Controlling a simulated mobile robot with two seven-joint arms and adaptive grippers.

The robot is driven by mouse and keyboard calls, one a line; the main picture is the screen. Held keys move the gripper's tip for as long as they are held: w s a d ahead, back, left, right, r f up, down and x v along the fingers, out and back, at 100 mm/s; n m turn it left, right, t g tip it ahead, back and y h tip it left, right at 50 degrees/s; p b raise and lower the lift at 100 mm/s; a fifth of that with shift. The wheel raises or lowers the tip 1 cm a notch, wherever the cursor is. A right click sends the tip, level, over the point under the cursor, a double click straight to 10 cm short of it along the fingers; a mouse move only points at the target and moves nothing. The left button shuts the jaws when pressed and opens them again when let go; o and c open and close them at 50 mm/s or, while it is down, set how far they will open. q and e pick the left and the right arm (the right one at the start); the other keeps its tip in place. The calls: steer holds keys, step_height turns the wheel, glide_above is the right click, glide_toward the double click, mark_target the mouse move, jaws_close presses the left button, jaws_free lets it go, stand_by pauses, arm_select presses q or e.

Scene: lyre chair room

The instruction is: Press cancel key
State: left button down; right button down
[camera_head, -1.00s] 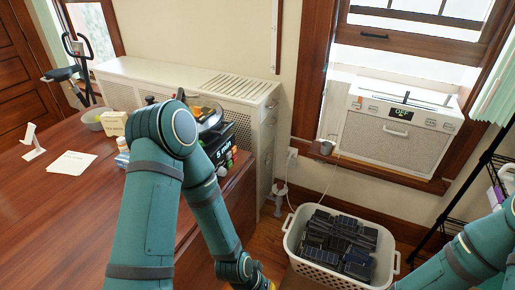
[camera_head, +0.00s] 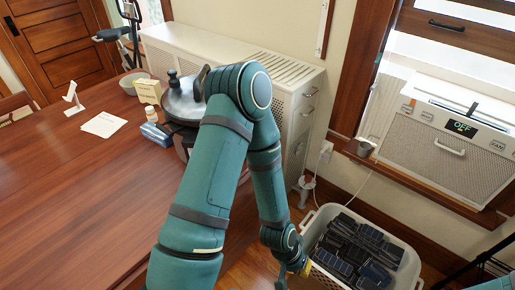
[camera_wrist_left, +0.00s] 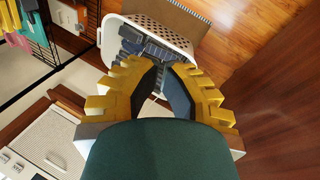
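A round cooker with a shiny metal lid (camera_head: 183,102) stands at the table's far right edge in the head view. My left gripper (camera_head: 302,268) hangs low beside the basket, well apart from the cooker. In the left wrist view its yellow fingers (camera_wrist_left: 160,70) stand apart with nothing between them, pointing towards the basket. My right gripper is out of view.
A white basket (camera_head: 405,254) of dark packs stands on the floor. A window air conditioner (camera_head: 440,150) reads OFF. A white cabinet (camera_head: 300,95) stands behind.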

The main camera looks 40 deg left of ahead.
arm_select(q)
steer(key=w+a+f+m+t+y, duration=0.1)
steer(key=w+a+f+t+y, duration=0.15)
steer(key=w+a+y, duration=0.4)
steer(key=w+a+f+m+t+y, duration=0.1)
steer(key=w+a+f+y, duration=0.25)
steer(key=w+a, duration=0.55)
steer(key=w+a+r+m+t+y, duration=0.2)
steer(key=w+a+r+t+y, duration=0.3)
steer(key=w+r, duration=0.6)
steer(key=shift+w+a+y+p, duration=0.4)
steer(key=shift+w+a+p, duration=0.05)
steer(key=shift+w+a, duration=0.15)
steer(key=a+p, duration=0.1)
steer(key=a, duration=0.7)
steer(key=shift+w+a, duration=0.3)
steer(key=shift+a, duration=0.1)
